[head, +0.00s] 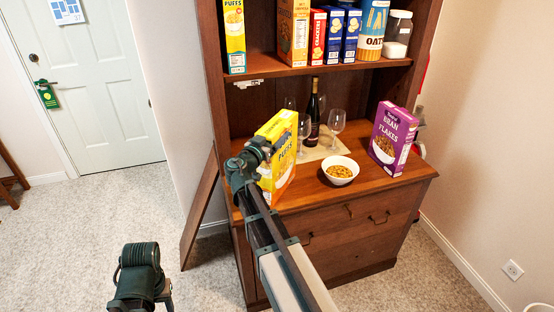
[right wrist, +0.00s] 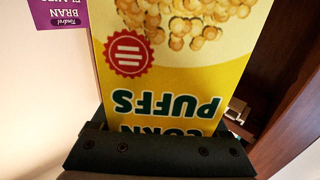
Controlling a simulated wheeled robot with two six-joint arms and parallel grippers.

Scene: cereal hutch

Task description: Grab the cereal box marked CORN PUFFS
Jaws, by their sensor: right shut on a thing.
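The yellow CORN PUFFS box (head: 281,146) is over the left part of the hutch counter (head: 312,187), tilted in the head view; I cannot tell whether its bottom touches the wood. My right gripper (head: 262,152) is shut on its near left side, and the arm hides part of the box. In the right wrist view the box (right wrist: 185,75) fills the middle, its lettering upside down, with the dark jaws (right wrist: 155,150) across its lettered end. A dark green part of my left arm shows at the lower left of the head view; its fingers are not visible.
A white cereal bowl (head: 340,171) and a purple BRAN FLAKES box (head: 392,139) stand to the right on the counter. Wine glasses (head: 336,122) and a dark bottle (head: 311,112) stand behind. The shelf above (head: 300,70) holds several boxes and a jar.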

